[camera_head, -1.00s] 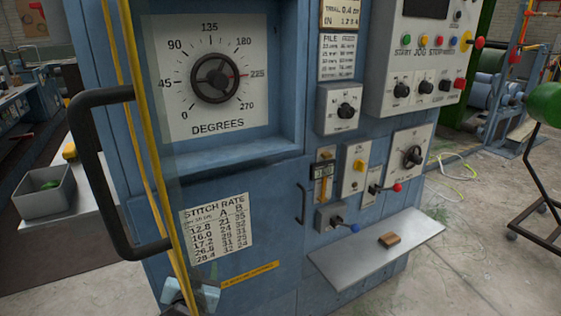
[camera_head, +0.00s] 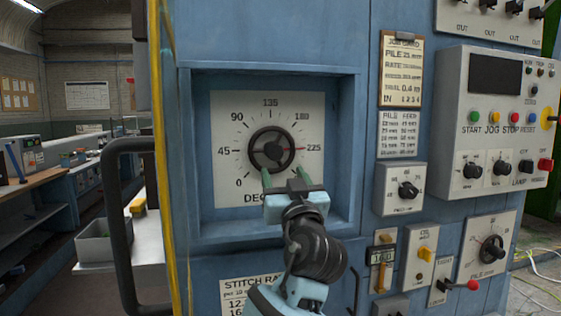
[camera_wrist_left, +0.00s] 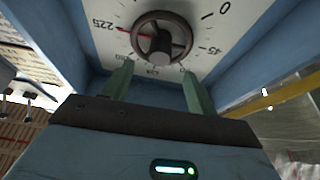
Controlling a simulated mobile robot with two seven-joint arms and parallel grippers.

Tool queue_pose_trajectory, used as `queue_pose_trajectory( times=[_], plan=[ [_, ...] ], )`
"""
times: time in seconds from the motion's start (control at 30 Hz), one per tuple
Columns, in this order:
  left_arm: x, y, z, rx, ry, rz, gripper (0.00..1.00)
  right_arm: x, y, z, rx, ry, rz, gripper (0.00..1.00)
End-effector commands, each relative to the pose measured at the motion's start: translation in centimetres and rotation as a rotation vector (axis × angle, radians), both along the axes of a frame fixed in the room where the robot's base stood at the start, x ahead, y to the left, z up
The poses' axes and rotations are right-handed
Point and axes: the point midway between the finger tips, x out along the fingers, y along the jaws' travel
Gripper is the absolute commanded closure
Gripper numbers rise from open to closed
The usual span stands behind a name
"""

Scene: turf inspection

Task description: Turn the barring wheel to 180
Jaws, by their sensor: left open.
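The barring wheel (camera_head: 272,149) is a dark round handwheel on a white degree dial (camera_head: 226,120), set in a recess of the blue cabinet. Its red pointer mark lies close to 225. My left gripper (camera_head: 285,174) is open just below and in front of the wheel, its two green fingers pointing up at it. In the left wrist view the wheel (camera_wrist_left: 165,38) shows upside down beyond the two spread fingers (camera_wrist_left: 155,78), with nothing between them. Whether a finger touches the rim I cannot tell. My right gripper is not in view.
The recess frame (camera_head: 348,150) surrounds the dial closely. A black bar handle (camera_head: 118,220) and a yellow pipe (camera_head: 158,160) stand at left. Knob panels (camera_head: 400,189) and a control box (camera_head: 493,115) project at right.

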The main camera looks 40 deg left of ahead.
Motion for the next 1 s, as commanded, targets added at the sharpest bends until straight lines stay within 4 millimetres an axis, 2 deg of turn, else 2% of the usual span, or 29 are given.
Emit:
queue_pose_trajectory(
  times=[0.27,0.7,1.0],
  plan=[
    [0.2,0.4,0.6,0.001,-0.005,0.004,0.42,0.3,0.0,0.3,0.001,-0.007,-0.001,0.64],
    [3.8,4.6,3.0,0.002,-0.004,0.006,0.42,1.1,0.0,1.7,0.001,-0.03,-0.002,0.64],
    [4.6,5.5,3.2,0.0,-0.004,0.002,0.42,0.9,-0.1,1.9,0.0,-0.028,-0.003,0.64]
  ],
)
